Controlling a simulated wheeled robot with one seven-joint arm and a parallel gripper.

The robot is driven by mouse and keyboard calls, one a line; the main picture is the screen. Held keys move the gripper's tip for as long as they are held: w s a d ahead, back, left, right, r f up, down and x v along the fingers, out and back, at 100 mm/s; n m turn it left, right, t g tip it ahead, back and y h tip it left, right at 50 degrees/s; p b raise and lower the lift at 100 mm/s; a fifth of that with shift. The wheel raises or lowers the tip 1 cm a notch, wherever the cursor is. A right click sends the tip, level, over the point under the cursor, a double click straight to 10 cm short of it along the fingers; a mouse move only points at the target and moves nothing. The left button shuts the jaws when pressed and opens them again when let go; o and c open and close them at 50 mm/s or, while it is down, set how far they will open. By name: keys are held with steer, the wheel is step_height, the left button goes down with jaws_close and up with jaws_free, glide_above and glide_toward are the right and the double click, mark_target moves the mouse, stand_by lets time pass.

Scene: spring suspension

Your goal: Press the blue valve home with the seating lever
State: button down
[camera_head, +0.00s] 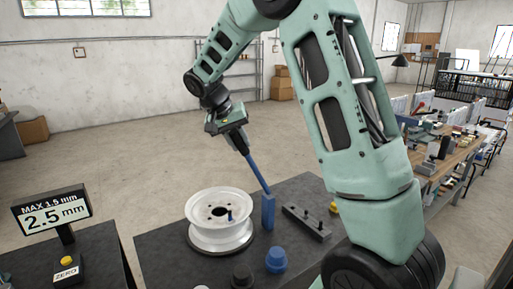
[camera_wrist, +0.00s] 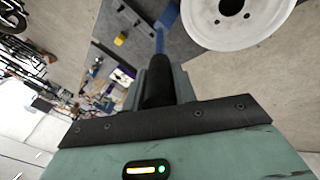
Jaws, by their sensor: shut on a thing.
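My gripper (camera_head: 238,138) is shut on the dark handle of the seating lever, above the bench. The lever's blue bar (camera_head: 256,172) slants down to the right and ends at a blue upright block (camera_head: 268,212); whether they are joined I cannot tell. The wrist view shows the black handle (camera_wrist: 157,85) between the fingers and the blue bar (camera_wrist: 168,16) beyond. A white wheel rim (camera_head: 205,206) lies flat on a dark round base, left of the block.
A display (camera_head: 52,210) at left reads MAX 1.5 mm and 2.5 mm, with a yellow ZERO button (camera_head: 67,261) below. The dark bench also holds a blue knob-like piece (camera_head: 276,260), a grey bar with pegs (camera_head: 306,222) and a yellow piece (camera_head: 334,207).

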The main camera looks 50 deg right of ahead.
steer(key=w+a+f+g+h+b, duration=0.1)
steer(key=a+f+h+b, duration=0.4)
steer(key=f+b, duration=0.3)
steer(key=w+a+f+g+h+b, duration=0.1)
steer(key=a+f+h+b, duration=0.5)
steer(key=f, duration=0.6)
steer(key=shift+w+a+g+b, duration=0.3)
steer(key=shift+w+a+b, duration=0.3)
steer(key=shift+a+b, duration=0.6)
steer(key=shift+d, duration=0.1)
steer(key=c, duration=1.1)
jaws_free()
steer(key=b+v, duration=0.2)
steer(key=v, duration=1.5)
steer(key=shift+a, duration=0.25)
